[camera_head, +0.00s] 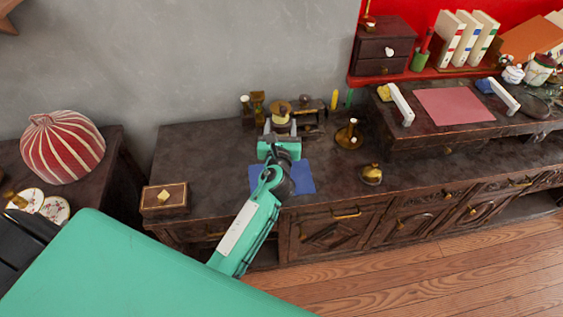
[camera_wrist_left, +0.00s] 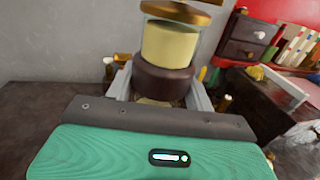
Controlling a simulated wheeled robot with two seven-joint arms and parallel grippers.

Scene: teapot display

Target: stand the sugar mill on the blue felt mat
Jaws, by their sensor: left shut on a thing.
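The sugar mill (camera_head: 281,113) has a brass-coloured lid, a cream-filled clear body and a dark brown lower part. It also shows upright, slightly tilted, in the left wrist view (camera_wrist_left: 168,45). My left gripper (camera_head: 281,129) is shut on its dark lower part, one finger on each side. The blue felt mat (camera_head: 303,178) lies on the dark cabinet top, partly hidden by my left arm. The mill appears beyond the mat's back edge; I cannot tell whether its foot touches the cabinet. My right gripper is out of view.
Small brass and dark items (camera_head: 258,104) stand close behind and beside the mill. A brass candlestick-like piece (camera_head: 350,135) and a small brass pot (camera_head: 371,174) stand to the right. A wooden box (camera_head: 164,199) is at the left. The cabinet top left of the mat is clear.

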